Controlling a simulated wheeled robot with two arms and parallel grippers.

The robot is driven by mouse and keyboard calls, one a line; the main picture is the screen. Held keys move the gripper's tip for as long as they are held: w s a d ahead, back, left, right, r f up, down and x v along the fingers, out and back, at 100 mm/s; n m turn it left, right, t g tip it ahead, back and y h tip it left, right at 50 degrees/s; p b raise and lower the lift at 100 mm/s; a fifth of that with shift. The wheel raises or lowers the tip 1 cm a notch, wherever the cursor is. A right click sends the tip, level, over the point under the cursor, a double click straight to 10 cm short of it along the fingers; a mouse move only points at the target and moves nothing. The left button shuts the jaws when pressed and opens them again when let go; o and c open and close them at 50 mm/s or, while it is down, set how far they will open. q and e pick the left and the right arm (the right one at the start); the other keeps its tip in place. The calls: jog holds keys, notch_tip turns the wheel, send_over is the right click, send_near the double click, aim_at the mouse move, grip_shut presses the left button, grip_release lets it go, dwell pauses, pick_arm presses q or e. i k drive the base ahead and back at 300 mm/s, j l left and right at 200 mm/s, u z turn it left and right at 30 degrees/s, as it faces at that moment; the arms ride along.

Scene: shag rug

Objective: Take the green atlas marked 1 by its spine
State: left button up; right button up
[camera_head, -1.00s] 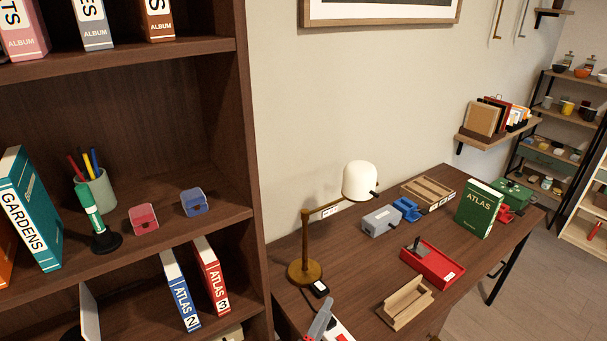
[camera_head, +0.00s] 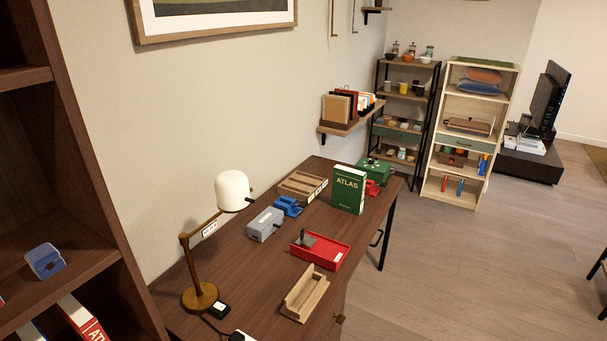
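A green atlas (camera_head: 348,189) stands upright on the desk, towards its far right end. Its front cover with the word ATLAS faces me. Its spine number cannot be read from here. Neither of my grippers is in view.
The dark desk (camera_head: 238,262) holds a lamp (camera_head: 233,191), a grey box (camera_head: 265,224), a red tray (camera_head: 320,251), a wooden holder (camera_head: 304,294) and a green case (camera_head: 376,170). A dark bookcase (camera_head: 88,155) stands at left. Open floor (camera_head: 470,270) lies right of the desk.

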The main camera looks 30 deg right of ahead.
aim_at(348, 185)
jog(key=i+l, duration=0.2)
jog(key=l, duration=0.25)
jog(key=i+l, duration=0.2)
jog(key=l, duration=0.25)
jog(key=i+l, duration=0.2)
jog(key=l, duration=0.25)
jog(key=i+l, duration=0.2)
jog(key=l, duration=0.25)
jog(key=i+l, duration=0.2)
jog(key=l, duration=0.25)
jog(key=i+l, duration=0.2)
jog(key=l, duration=0.25)
jog(key=i+l, duration=0.2)
jog(key=l, duration=0.25)
jog(key=i+l, duration=0.2)
jog(key=l, duration=0.2)
jog(key=l+z, duration=0.05)
